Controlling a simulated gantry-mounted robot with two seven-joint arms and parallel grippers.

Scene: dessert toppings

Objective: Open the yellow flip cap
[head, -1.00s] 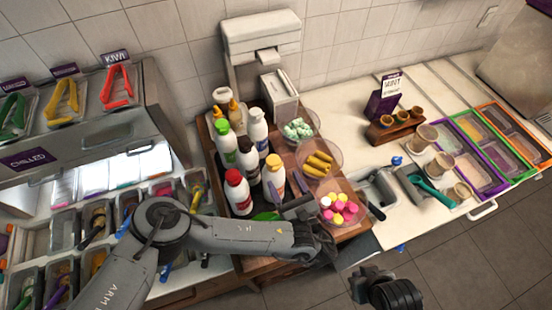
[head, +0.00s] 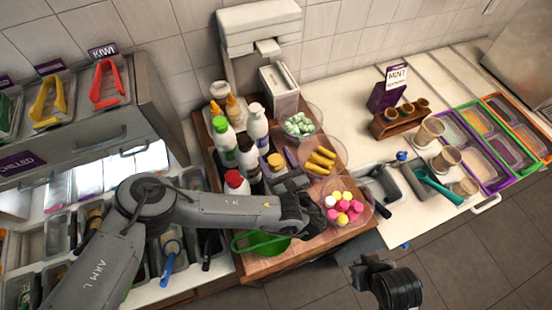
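The yellow flip cap (head: 276,160) tops a pale bottle among several squeeze bottles on the wooden tray, and it looks shut. My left gripper (head: 284,178) is right at this bottle, just below the cap, and hides most of its body. Whether the fingers touch or grip the bottle cannot be made out. My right arm's dark end (head: 386,284) shows at the bottom, over the floor and well away from the bottles; its fingers are not clear.
Bowls of yellow pieces (head: 320,162) and pink and yellow balls (head: 344,207) lie to the right.

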